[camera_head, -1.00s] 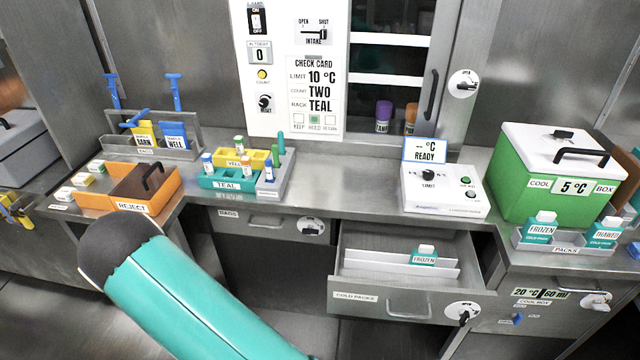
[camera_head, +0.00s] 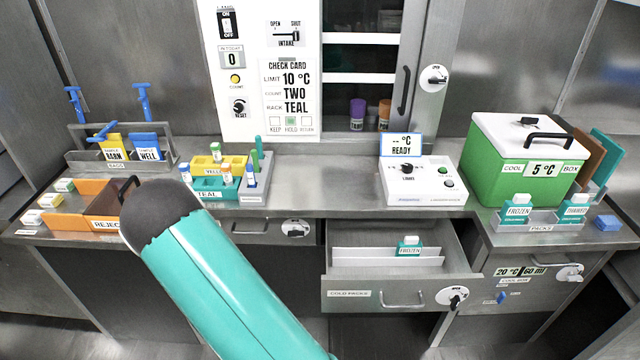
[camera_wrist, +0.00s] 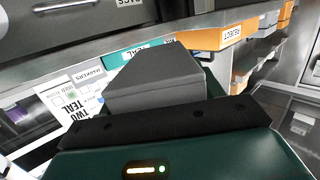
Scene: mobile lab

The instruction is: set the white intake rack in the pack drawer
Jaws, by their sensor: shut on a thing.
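The pack drawer, labelled COLD PACKS (camera_head: 350,296), is pulled open below the counter at centre right. White dividers (camera_head: 370,258) and a teal-and-white FROZEN pack (camera_head: 409,247) are in it. I cannot pick out the white intake rack in either view. My arm reaches up from the bottom of the head view and hides part of the counter's left side; my gripper is out of sight there. In the wrist view my gripper (camera_wrist: 155,75) shows as a dark grey wedge, shut, near the counter edge. What it holds is hidden.
On the counter are the orange REJECT bin (camera_head: 90,222), the TEAL rack (camera_head: 218,192), a white control box (camera_head: 420,182) and a green cool box (camera_head: 520,165). The BAGS drawer below is shut. Counter between the TEAL rack and control box is clear.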

